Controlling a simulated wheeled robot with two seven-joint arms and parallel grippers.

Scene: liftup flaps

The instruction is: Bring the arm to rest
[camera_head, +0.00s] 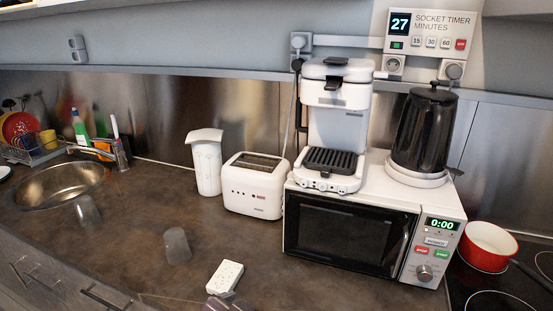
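Neither of my grippers can be made out in the head view, and no arm shows clearly. What they hold, if anything, cannot be seen. A small dark piece (218,304) is cut off by the bottom edge, and I cannot tell what it is.
The dark counter (130,245) carries two greyish glasses (177,245), a white socket block (225,277), a toaster (254,187) and a white jug (206,165). A microwave (345,235) bears a coffee machine (336,120) and black kettle (424,130). A sink (60,185) is left, a red pot (488,245) right.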

